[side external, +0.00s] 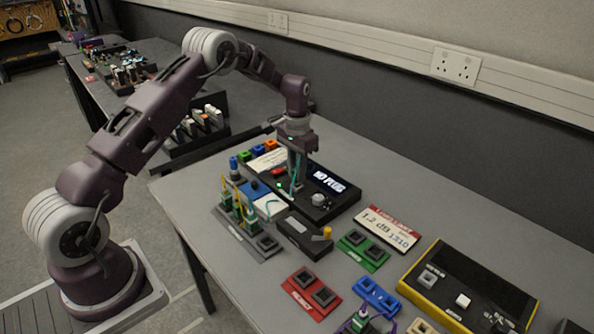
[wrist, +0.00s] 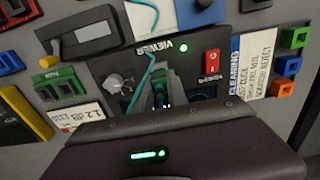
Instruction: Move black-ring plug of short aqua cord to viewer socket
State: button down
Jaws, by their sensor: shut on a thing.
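My gripper (side external: 296,186) is over the left part of the black viewer box (side external: 343,203). Its jaws are shut on a plug (wrist: 160,93) that looks dark green in the wrist view; its ring colour is not clear. The aqua cord (wrist: 147,68) leaves the plug and curves up over the viewer's label in that view. The viewer's screen (side external: 328,181) reads NO PLUG, and its green lamp (wrist: 183,48) is lit. The plug's lower end and the viewer socket are hidden by the jaws, so I cannot tell whether they touch.
A grey socket plate (side external: 268,243) with several plugs and yellow cords stands left of the viewer. A dark box (side external: 297,230) with a yellow knob is in front. Red (side external: 312,292), green (side external: 363,250) and blue (side external: 376,297) socket plates lie nearer.

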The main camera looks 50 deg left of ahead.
jog(key=shift+f, duration=0.8)
dwell(0.5)
jog(key=c, duration=1.2)
grip_release()
jog(key=shift+c, duration=0.2)
jog(key=shift+r, duration=2.55)
